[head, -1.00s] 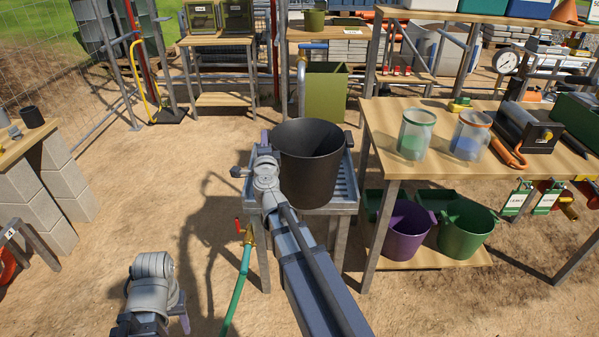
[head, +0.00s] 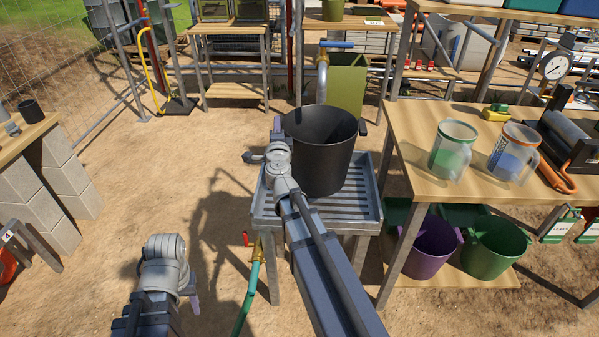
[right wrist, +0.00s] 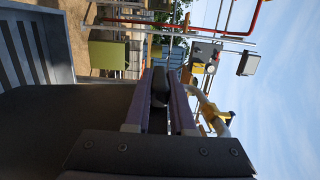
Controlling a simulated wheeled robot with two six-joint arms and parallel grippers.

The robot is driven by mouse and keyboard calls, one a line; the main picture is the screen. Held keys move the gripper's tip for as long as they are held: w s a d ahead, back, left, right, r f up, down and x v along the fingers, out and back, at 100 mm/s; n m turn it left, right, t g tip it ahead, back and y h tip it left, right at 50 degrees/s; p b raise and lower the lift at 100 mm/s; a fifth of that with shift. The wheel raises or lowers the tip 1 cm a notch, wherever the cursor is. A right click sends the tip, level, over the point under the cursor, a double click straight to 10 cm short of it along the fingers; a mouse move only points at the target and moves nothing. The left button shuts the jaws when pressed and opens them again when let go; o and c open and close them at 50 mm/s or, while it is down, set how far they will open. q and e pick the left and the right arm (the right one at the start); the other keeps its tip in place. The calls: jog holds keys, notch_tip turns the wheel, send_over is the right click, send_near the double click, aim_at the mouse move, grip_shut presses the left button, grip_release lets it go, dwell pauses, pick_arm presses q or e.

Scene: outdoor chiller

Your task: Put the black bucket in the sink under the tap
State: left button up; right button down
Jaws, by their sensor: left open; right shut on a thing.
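The black bucket (head: 322,165) is upright over the back part of the grey slatted metal sink (head: 368,212). I cannot tell whether its base touches the slats. The tap (head: 322,82), a pale curved pipe with a blue lever, stands just behind the bucket's rim. My right gripper (head: 277,128) is at the bucket's left rim. In the right wrist view its purple fingers (right wrist: 160,100) are shut on a dark lug of the bucket (right wrist: 60,125); the sink (right wrist: 60,40) shows at upper left. My left gripper (head: 192,292) is open and empty, low at left.
A wooden table (head: 420,165) with two jars stands close right of the sink, with a purple bucket (head: 430,248) and a green bucket (head: 495,248) on its lower shelf. A green hose (head: 248,300) hangs at the sink's front left. Bare ground lies to the left.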

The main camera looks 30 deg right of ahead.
notch_tip(320, 180, down, 10)
jog(key=b, duration=0.8)
jog(key=shift+r+b, duration=0.25)
jog(key=shift+b, duration=0.15)
jog(key=shift+f, duration=0.1)
jog(key=c, duration=1.2)
grip_release()
jog(key=o, duration=0.4)
jog(key=shift+o, duration=0.2)
